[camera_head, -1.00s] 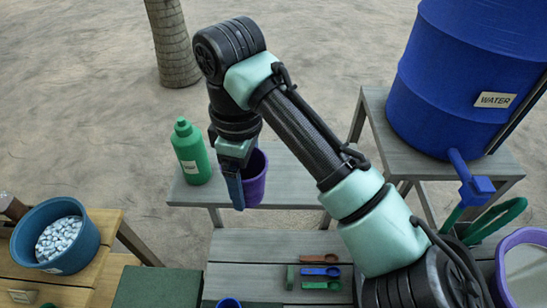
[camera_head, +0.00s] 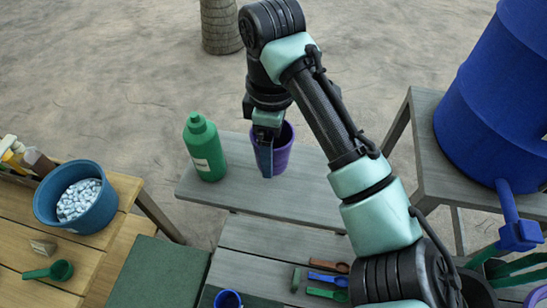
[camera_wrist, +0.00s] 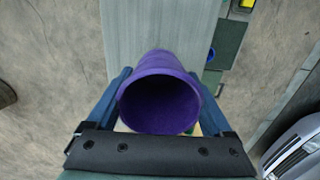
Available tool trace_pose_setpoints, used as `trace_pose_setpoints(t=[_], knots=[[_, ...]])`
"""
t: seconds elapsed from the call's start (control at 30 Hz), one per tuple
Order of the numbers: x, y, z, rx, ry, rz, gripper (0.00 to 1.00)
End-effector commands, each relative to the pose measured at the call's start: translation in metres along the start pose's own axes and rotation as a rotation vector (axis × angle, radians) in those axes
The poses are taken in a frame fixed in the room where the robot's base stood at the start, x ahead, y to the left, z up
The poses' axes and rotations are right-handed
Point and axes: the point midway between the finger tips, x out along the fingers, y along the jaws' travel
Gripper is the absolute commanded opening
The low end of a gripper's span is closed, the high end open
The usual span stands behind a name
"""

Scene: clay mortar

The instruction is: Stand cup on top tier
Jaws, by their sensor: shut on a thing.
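A purple cup (camera_head: 283,148) is held in my gripper (camera_head: 266,152), mouth up and about upright. It is over the grey plank top tier (camera_head: 310,185), between the tier's back and front edges. I cannot tell whether its base touches the plank. In the wrist view the cup (camera_wrist: 160,100) fills the space between my two blue fingers, which are shut on its sides. The cup's base is hidden there.
A green bottle (camera_head: 205,150) stands on the tier, left of the cup. Small coloured scoops (camera_head: 328,280) lie on the lower tier. A blue bowl of pebbles (camera_head: 55,215) is at left, and a blue water barrel (camera_head: 495,100) at right. The tier's right part is clear.

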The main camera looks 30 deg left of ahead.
Motion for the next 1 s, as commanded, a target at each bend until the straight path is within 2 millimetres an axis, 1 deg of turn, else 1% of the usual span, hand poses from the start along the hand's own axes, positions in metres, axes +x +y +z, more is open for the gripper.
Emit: trace_pose_setpoints(t=[0.03,0.2,0.27,0.57,0.7,0.73,0.8,1.0], knots=[[0.007,-0.001,-0.001,0.000,0.003,-0.005,0.30],[0.031,-0.001,-0.001,0.001,0.003,-0.005,0.30],[0.037,-0.001,-0.001,0.001,0.001,-0.004,0.30],[0.040,0.000,0.000,0.001,0.000,-0.001,0.30],[0.044,0.000,0.000,0.001,0.000,-0.002,0.30],[0.043,0.000,0.000,0.001,0.000,-0.001,0.91],[0.043,0.000,0.000,0.001,0.000,-0.001,1.00],[0.042,0.000,0.000,0.001,0.000,-0.001,1.00]])
